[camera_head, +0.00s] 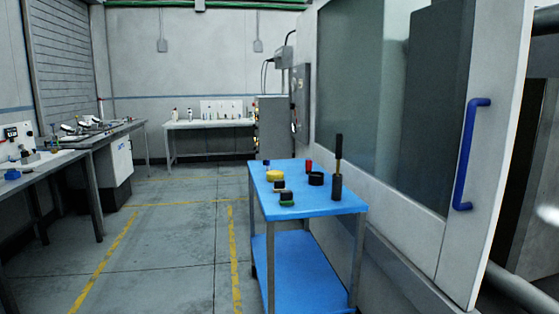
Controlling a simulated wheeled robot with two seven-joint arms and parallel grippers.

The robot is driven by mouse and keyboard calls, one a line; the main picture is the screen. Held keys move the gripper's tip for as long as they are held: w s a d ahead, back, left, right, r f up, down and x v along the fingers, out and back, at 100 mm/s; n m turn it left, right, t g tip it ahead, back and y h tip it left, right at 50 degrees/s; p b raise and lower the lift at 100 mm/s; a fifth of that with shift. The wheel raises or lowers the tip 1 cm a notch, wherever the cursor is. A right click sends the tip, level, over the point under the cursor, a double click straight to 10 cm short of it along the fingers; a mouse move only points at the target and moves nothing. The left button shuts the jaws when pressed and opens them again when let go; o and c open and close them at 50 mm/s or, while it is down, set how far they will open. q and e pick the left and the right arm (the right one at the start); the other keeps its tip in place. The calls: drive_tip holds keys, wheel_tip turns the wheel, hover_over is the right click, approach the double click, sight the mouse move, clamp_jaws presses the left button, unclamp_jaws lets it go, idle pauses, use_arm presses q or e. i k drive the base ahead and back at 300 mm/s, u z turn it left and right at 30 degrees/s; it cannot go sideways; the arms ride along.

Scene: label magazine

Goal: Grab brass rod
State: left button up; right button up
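A thin upright item stands near the right edge of the blue cart's top. It has a dark upper part, a short brass-coloured section (338,166) and a dark, wider lower part (336,187). The brass-coloured section may be the brass rod, but it is too small to be sure. I cannot tell whether the dark parts are separate pieces. The blue cart (317,208) stands in front of a large machine. Neither of my grippers is in view.
The cart also carries a yellow round item (275,176), a black ring (316,179), a red cup-like item (309,165) and small dark blocks (287,199). The machine door has a blue handle (470,155). Benches stand at left and back. The floor (185,240) left of the cart is clear.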

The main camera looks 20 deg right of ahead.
sight(340, 136)
drive_tip(key=u, duration=0.5)
drive_tip(key=i, duration=1.45)
drive_tip(key=z, duration=0.55)
drive_tip(key=i, duration=1.3)
drive_tip(key=z, duration=1.2)
